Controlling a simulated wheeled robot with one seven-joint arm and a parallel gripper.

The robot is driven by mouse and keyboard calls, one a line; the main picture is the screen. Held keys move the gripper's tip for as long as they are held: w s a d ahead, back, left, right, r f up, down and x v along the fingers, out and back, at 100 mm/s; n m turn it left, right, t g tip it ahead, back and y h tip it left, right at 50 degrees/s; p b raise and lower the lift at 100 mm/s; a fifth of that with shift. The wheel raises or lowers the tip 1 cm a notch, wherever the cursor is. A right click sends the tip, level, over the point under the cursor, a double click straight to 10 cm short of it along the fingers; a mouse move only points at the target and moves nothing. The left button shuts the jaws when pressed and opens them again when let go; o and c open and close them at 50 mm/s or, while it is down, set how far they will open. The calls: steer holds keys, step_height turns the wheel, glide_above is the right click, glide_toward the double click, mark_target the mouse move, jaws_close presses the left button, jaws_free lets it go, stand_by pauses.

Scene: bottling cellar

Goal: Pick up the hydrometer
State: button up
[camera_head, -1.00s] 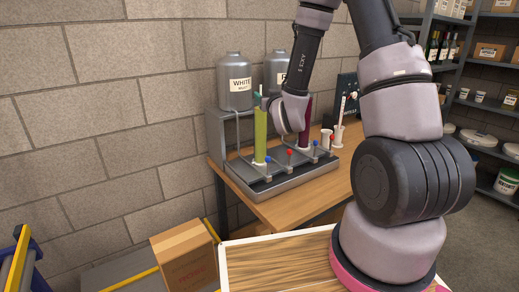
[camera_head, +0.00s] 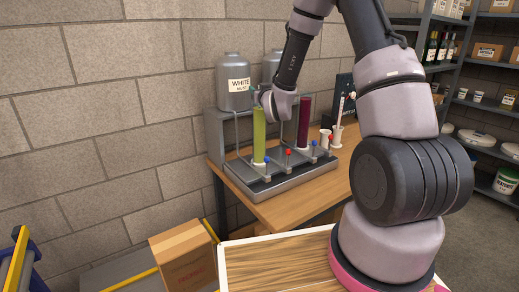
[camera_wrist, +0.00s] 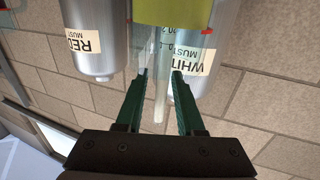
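The hydrometer's pale thin stem (camera_wrist: 160,105) shows in the wrist view, where the picture is upside down. It sticks out of the clear upper part of a glass cylinder holding yellow-green liquid (camera_wrist: 175,10). My gripper (camera_wrist: 160,73) has two green fingers, open and apart, with the stem showing between them. No contact is visible, and I cannot tell the exact depth. In the head view the green cylinder (camera_head: 259,136) stands upright on the grey rack, and my gripper (camera_head: 254,92) is at its top, partly hidden by my wrist. The hydrometer's lower part is hidden in the liquid.
A dark red cylinder (camera_head: 304,122) stands right of the green one. Blue and red knobs (camera_head: 288,152) line the rack's front (camera_head: 285,180). Grey WHITE MUST (camera_head: 234,82) and RED MUST (camera_wrist: 92,45) tanks stand behind. A white holder with a stick (camera_head: 338,132) stands at the right.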

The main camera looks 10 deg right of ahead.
jaws_close()
step_height(320, 180, up, 28)
stand_by(0.6)
steer(key=shift+r, duration=0.1)
stand_by(1.1)
